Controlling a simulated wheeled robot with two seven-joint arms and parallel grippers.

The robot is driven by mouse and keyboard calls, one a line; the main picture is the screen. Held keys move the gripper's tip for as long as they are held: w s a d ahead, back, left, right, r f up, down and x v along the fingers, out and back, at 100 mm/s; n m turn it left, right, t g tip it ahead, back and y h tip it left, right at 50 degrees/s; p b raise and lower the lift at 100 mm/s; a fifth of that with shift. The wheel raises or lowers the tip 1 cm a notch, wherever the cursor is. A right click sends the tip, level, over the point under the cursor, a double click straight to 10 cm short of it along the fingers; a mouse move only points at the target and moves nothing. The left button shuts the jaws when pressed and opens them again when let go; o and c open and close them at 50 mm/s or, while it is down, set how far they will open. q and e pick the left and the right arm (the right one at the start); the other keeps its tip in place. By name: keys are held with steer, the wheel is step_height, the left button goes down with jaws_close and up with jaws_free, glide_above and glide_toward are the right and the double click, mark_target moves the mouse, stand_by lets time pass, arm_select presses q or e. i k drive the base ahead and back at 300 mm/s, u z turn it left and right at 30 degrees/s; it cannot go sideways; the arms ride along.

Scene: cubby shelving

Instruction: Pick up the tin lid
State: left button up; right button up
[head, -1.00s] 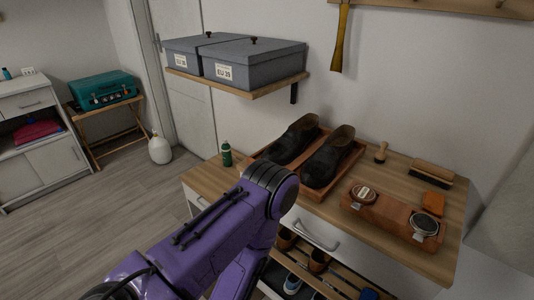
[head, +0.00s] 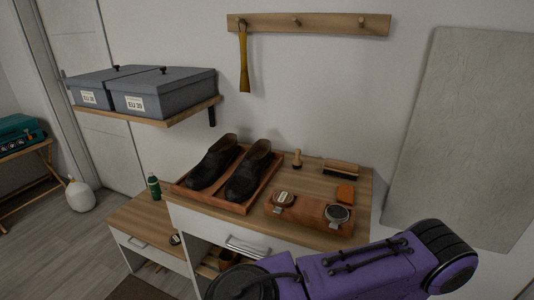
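A small dark round object with a pale mark (head: 175,239), which looks like a tin lid, lies on the lower wooden bench (head: 135,215) at the left. On the higher cabinet top (head: 335,180), a brown wooden holder (head: 309,211) carries two round tins. The left tin (head: 284,197) shows a brown top with a pale label. The right tin (head: 336,213) shows a dark round face with a light rim. A purple arm link of mine crosses the lower right, in front of the cabinet. Neither gripper shows.
Black shoes (head: 248,171) stand in a wooden tray (head: 185,193) left of the tins. A brush (head: 341,168), a small dauber (head: 297,160) and an orange block (head: 345,193) lie behind them. A green bottle (head: 153,187) stands on the bench. A shelf with grey boxes (head: 165,92) overhangs the left.

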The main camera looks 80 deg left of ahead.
mark_target(175, 240)
steer(key=z, duration=1.3)
steer(key=k, duration=2.45)
steer(key=u, duration=2.15)
